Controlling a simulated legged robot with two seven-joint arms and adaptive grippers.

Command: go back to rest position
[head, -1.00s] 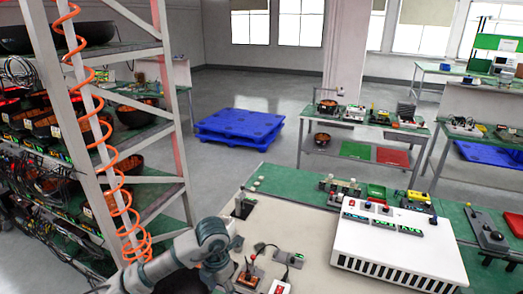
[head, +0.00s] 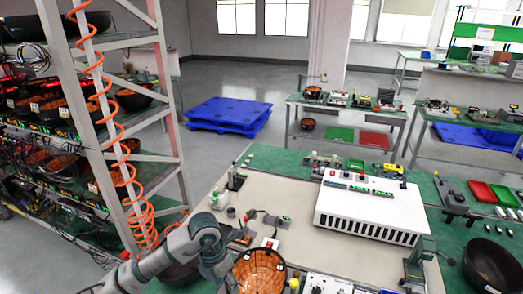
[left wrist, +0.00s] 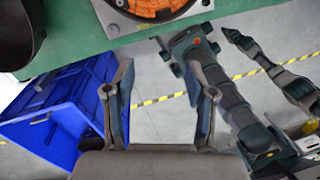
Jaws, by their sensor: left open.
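My left arm (head: 180,247) comes in from the lower left in the head view and bends down at the near left of the green and cream workbench (head: 262,233). Its jaws are hard to make out there. In the left wrist view my left gripper (left wrist: 165,85) is open, its two fingers wide apart with only grey floor between them. It holds nothing and hangs off the bench's green edge (left wrist: 75,50). I cannot make out my right gripper in either view.
An orange-lined round bowl (head: 260,272) is beside my left arm. A white box (head: 366,210) and a black bowl (head: 490,265) stand on the bench. A rack (head: 110,120) with a coiled orange hose is at left. A blue bin (left wrist: 60,115) is below the left gripper's side.

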